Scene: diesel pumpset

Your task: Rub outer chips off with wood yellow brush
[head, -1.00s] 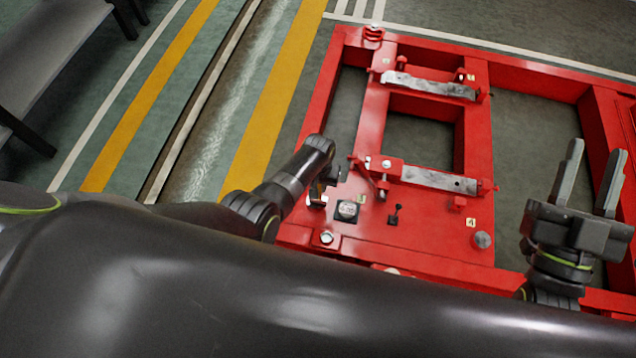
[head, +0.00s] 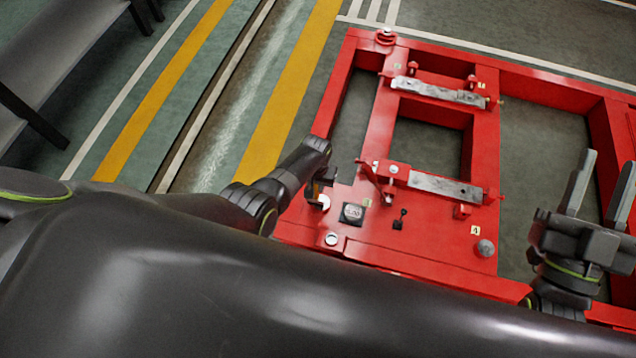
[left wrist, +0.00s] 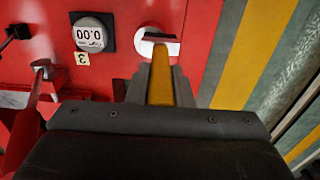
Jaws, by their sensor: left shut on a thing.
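In the left wrist view my left gripper (left wrist: 161,82) is shut on the yellow handle of the brush (left wrist: 163,62). The brush's dark end lies over a white round pad (left wrist: 146,49) on the red panel; I cannot tell whether it touches. In the head view my left gripper (head: 322,184) is low over the panel's near left part, with the white pad (head: 324,203) just below it. My right gripper (head: 603,188) is open and empty over the frame's right side. No loose chips can be made out.
The red frame (head: 430,235) carries two grey metal bars (head: 440,92) (head: 445,187) held by red clamps. A round gauge (head: 353,212), a small black lever (head: 400,218) and a grey knob (head: 485,248) stand on its near panel. Striped floor lies left.

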